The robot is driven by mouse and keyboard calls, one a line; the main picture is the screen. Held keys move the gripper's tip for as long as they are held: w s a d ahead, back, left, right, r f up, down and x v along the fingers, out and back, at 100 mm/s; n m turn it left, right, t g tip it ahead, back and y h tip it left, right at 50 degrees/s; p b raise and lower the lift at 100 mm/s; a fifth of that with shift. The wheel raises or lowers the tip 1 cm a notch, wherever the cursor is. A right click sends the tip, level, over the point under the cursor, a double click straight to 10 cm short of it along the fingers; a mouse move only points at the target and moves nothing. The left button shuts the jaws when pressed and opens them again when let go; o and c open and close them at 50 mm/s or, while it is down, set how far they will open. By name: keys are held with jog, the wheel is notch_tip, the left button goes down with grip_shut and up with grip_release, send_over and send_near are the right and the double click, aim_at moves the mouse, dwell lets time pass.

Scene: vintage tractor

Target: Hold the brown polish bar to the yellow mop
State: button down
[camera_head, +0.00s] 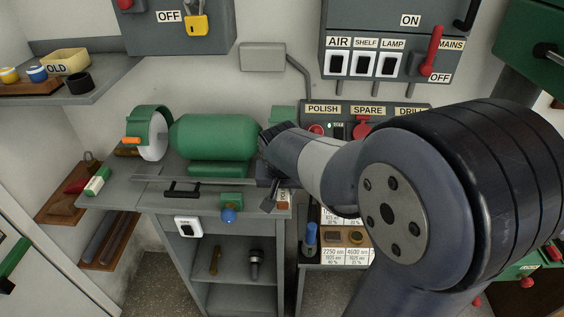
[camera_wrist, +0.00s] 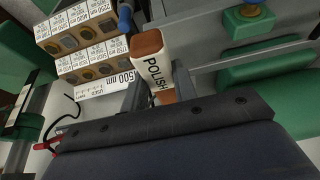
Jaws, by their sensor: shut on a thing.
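The brown polish bar (camera_wrist: 155,62) has a white wrapper marked POLISH and brown ends. My gripper (camera_wrist: 160,87) is shut on it, with a finger on each side. In the head view, my gripper (camera_head: 271,192) is just in front of the right end of the green bench grinder (camera_head: 212,137), and the bar (camera_head: 284,197) shows partly beside it. I cannot make out the yellow mop in either view. My arm covers the area right of the grinder's green body.
The grinder's white wheel (camera_head: 152,142) is at its left end. A grey bench (camera_head: 150,197) bears the grinder. A switch panel marked POLISH, SPARE and DRILL (camera_head: 345,112) is behind my arm. Small labelled boxes (camera_wrist: 88,45) stand at lower right of the bench.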

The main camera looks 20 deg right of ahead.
aim_at(283, 207)
jog(key=shift+s+a+b, duration=0.1)
jog(key=shift+s+a, duration=0.15)
jog(key=shift+s, duration=0.55)
jog(key=shift+s+a+b, duration=0.15)
jog(key=shift+s+a, duration=0.1)
jog(key=shift+s, duration=0.5)
jog(key=shift+s+a+b, duration=0.1)
jog(key=shift+s+a, duration=0.15)
jog(key=shift+s, duration=0.55)
